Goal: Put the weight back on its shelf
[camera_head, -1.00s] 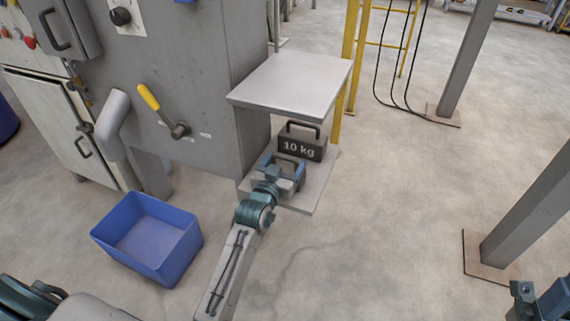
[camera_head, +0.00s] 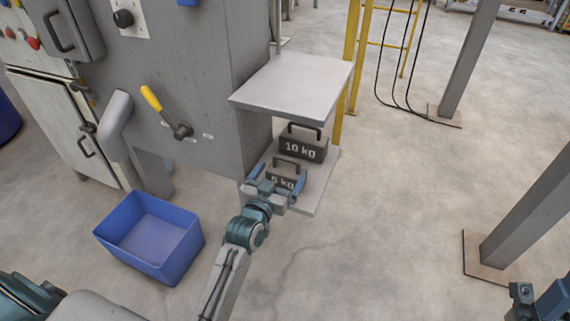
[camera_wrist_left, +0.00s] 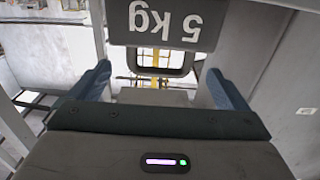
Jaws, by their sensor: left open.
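The 5 kg weight (camera_head: 287,172), a dark grey block with a handle, stands on the lower shelf (camera_head: 308,200) in the head view. In the left wrist view the 5 kg weight (camera_wrist_left: 168,24) appears upside down at the top, its handle ahead of my fingers. My left gripper (camera_head: 279,186) is open just in front of the weight, its blue fingers (camera_wrist_left: 160,85) spread and empty. A 10 kg weight (camera_head: 302,146) stands behind the 5 kg weight on the same shelf. My right gripper (camera_head: 537,292) shows only partly at the lower right edge; its jaws are unclear.
A flat grey plate (camera_head: 293,82) lies above the lower shelf. The grey machine (camera_head: 200,90) with a yellow-handled lever (camera_head: 150,98) stands to the left. A blue bin (camera_head: 150,238) sits on the floor at left. The floor right of the shelf is clear.

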